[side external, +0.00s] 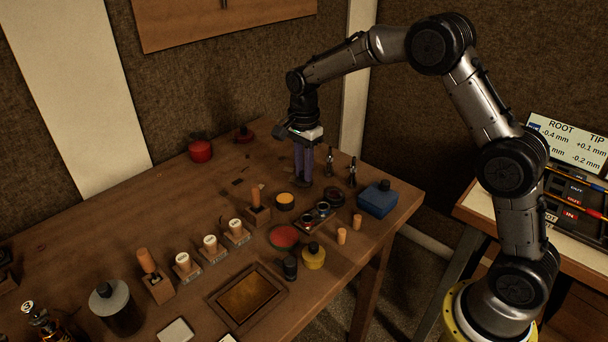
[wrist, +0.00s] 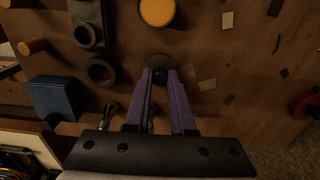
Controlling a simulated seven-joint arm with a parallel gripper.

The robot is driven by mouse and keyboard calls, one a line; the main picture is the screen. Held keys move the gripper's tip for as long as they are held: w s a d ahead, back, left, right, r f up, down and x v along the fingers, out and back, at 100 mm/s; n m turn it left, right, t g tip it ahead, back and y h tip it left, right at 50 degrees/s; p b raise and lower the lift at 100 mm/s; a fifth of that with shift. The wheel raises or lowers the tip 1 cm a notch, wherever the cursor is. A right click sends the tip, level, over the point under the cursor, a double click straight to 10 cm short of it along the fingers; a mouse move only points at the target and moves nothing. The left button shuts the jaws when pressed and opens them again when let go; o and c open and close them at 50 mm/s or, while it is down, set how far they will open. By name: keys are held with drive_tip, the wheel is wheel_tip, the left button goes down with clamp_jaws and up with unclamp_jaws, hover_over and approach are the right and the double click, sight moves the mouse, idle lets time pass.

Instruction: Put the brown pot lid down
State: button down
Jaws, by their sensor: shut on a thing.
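The brown pot lid, a small dark disc (side external: 302,183), is at the fingertips. In the wrist view the lid (wrist: 158,62) shows as a dark round just beyond my gripper (wrist: 160,74), whose tips are shut on its knob. The fingers cover part of it. The lid is level and very low over the bench; I cannot tell whether it touches the wood.
Two small metal stands (side external: 351,173) are close to the right. A blue box (side external: 377,199) lies farther right. An amber-topped round pot (side external: 285,201) and dark rings (side external: 323,207) are in front.

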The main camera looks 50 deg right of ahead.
drive_tip(key=shift+f, duration=0.95)
drive_tip(key=shift+f, duration=0.15)
drive_tip(key=c, duration=0.8)
unclamp_jaws()
drive_tip(key=shift+o, duration=0.2)
wheel_tip(320, 180, up, 12)
drive_tip(key=shift+r, duration=0.2)
